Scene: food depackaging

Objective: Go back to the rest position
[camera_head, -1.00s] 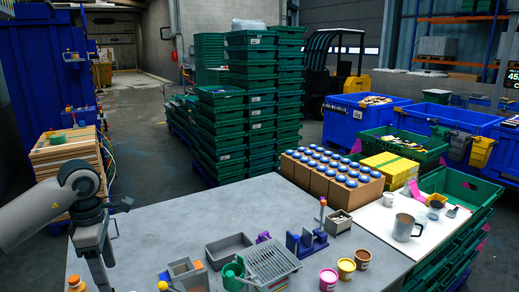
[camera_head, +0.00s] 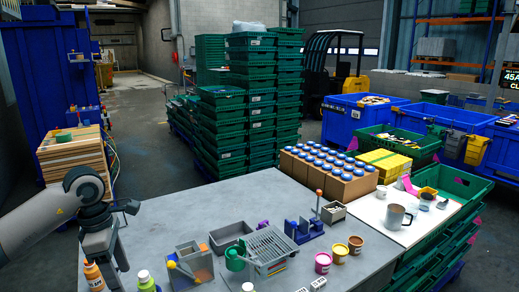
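My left arm comes in from the left edge of the head view and bends down at a grey joint. Its dark and grey end part hangs over the left edge of the grey table (camera_head: 190,213), close to an orange-capped bottle (camera_head: 93,276). Its fingertips cannot be made out, so I cannot tell whether the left gripper is open or shut. No held thing shows. My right arm and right gripper are not in view.
The table's back left is clear.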

